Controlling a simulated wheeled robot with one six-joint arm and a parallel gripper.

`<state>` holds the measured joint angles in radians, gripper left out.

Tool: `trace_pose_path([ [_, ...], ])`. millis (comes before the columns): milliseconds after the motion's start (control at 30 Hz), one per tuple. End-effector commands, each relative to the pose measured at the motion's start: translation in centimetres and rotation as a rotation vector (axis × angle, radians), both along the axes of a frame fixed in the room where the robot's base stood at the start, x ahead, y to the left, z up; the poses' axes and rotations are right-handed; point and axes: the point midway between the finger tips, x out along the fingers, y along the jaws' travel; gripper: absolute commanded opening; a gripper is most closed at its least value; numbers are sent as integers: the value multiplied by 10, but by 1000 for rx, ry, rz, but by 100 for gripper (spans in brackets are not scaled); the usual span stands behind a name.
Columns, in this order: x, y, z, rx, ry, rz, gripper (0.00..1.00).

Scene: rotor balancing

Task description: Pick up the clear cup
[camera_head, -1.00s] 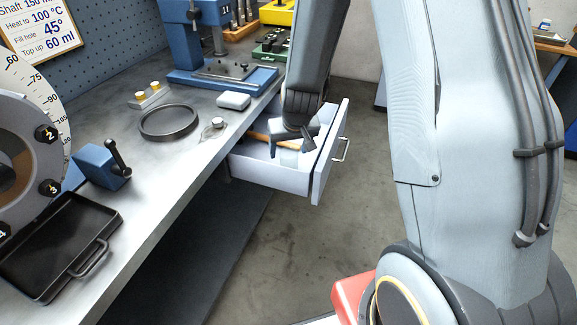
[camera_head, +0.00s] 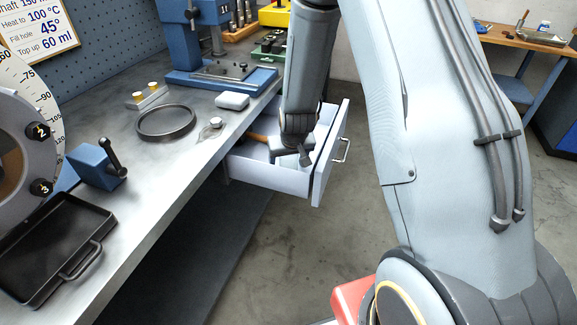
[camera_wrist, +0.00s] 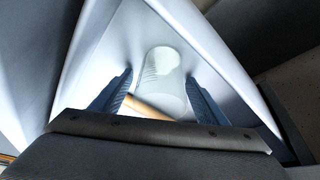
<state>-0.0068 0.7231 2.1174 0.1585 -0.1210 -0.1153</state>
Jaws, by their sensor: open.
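The clear cup (camera_wrist: 162,72) is in the open drawer and shows in the wrist view, pale and see-through. It lies ahead of and between the fingers of my gripper (camera_wrist: 155,92). In the head view my gripper (camera_head: 290,157) is down inside the drawer (camera_head: 268,178) and mostly hides the cup. My gripper is open, with a finger on each side and nothing clearly held. A wooden handle (camera_wrist: 148,107) lies in the drawer near the cup, partly behind my gripper.
The drawer front (camera_head: 330,155) and side walls stand close around my gripper. The floor to the right is open.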

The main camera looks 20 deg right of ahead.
Motion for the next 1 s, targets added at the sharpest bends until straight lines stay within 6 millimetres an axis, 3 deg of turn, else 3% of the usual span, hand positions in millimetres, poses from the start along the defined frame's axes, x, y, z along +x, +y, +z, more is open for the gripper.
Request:
trace_pose_path([
  [67, 0, 0, 0, 0, 0, 0, 64],
  [300, 0, 0, 0, 0, 0, 0, 24],
  [667, 0, 0, 9, -1, -2, 0, 24],
  [1000, -1, 0, 68, 1, 0, -2, 24],
])
